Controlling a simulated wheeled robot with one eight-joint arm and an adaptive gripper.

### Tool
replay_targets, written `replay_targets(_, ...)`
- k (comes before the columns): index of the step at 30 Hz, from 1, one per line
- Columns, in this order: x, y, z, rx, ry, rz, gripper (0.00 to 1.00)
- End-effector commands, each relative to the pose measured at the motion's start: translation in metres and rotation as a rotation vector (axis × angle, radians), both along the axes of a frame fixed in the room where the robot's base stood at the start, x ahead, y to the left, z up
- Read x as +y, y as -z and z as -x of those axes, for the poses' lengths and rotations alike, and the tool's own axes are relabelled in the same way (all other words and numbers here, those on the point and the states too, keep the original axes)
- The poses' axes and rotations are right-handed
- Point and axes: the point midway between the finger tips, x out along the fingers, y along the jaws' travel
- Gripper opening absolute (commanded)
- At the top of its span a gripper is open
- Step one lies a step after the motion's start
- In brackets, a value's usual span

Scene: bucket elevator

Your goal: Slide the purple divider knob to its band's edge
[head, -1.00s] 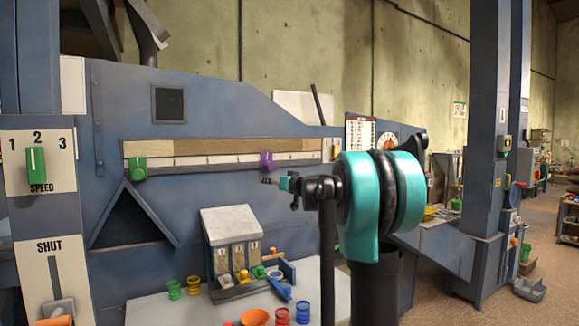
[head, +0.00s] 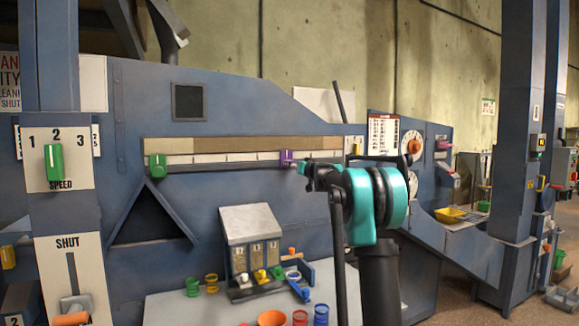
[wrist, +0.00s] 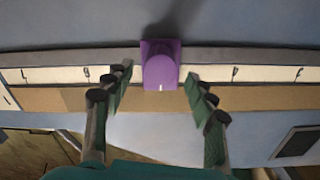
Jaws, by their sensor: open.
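The purple divider knob (head: 286,158) sits on a white scale rail (head: 225,158), right of its middle. In the wrist view the purple knob (wrist: 160,68) is at the top centre, on the pale scale with dark ticks. My gripper (head: 302,168) is at the knob's right in the head view, very close to it. In the wrist view my gripper (wrist: 158,78) has its two fingers spread, one on each side of the knob, with visible gaps. A tan band strip (head: 230,144) with differing shades runs along the scale.
A green knob (head: 157,166) sits at the rail's left end. Below are a triangular opening (head: 150,218), a white-lidded box (head: 250,225) and a bench with coloured cups (head: 212,281). A SPEED lever (head: 54,162) and a SHUT lever (head: 72,270) are at the left.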

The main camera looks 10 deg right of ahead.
Motion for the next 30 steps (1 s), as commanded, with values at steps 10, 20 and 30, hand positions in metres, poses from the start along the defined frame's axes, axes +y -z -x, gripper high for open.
replay_targets(10, 0.015, 0.0, -0.046, 0.0, 0.0, 0.0, 0.56)
replay_targets(20, 0.018, 0.0, -0.056, 0.0, 0.0, 0.0, 0.56)
replay_targets(30, 0.018, 0.0, -0.056, 0.0, 0.0, 0.0, 0.34)
